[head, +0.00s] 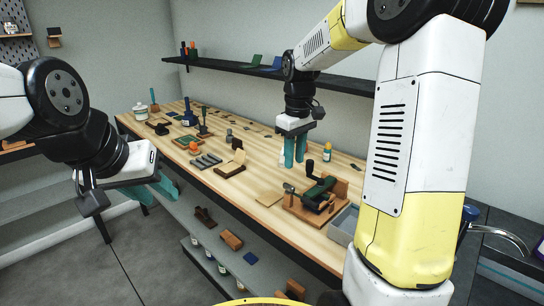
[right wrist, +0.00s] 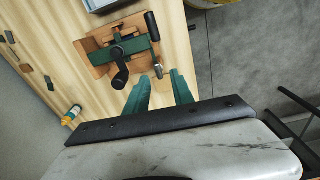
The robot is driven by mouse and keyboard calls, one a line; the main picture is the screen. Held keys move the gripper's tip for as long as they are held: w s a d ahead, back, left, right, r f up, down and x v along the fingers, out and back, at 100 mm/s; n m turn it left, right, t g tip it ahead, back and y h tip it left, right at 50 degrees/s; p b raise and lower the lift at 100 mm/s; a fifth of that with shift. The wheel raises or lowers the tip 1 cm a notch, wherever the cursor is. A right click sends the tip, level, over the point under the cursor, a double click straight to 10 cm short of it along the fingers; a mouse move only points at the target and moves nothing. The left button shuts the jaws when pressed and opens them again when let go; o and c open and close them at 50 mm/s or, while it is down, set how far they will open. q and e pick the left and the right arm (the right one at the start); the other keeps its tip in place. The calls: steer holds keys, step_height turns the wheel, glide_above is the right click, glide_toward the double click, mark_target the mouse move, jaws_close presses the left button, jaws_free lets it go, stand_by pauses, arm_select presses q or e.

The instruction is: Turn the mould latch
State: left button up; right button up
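A green clamp-like press (head: 318,192) with dark handles stands on a wooden base at the front right of the bench. It also shows in the right wrist view (right wrist: 128,48), with a black-knobbed lever and a dark upright handle. I cannot tell which part is the mould latch. My right gripper (head: 294,160) is open and empty, above the bench behind the press. Its two teal fingers (right wrist: 160,76) point toward the press, apart from it. My left gripper (head: 160,188) is open and empty, off the bench's front edge at left.
The wooden bench (head: 262,214) holds a hinged wooden piece (head: 231,165), dark bars (head: 206,160), a blue-handled tool (head: 188,112) and a yellow-capped bottle (head: 327,152). A grey tray (head: 345,223) lies right of the press. A dark shelf (head: 335,80) runs along the wall.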

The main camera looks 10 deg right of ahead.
mark_target(289, 185)
steer(key=shift+n+g, duration=0.3)
steer(key=shift+n, duration=0.1)
steer(key=w+f, duration=0.2)
steer(key=w, duration=0.1)
steer(key=shift+a+f, duration=0.25)
steer(key=shift+f, duration=0.15)
step_height(289, 185, down, 8)
steer(key=shift+r, duration=0.2)
jaws_close()
steer(key=n, duration=0.4)
steer(key=shift+n, duration=0.4)
steer(key=n, duration=0.3)
steer(key=shift+n, duration=0.4)
steer(key=n, duration=0.3)
steer(key=shift+n, duration=0.4)
steer(key=n, duration=0.5)
steer(key=shift+o, duration=1.2)
jaws_free()
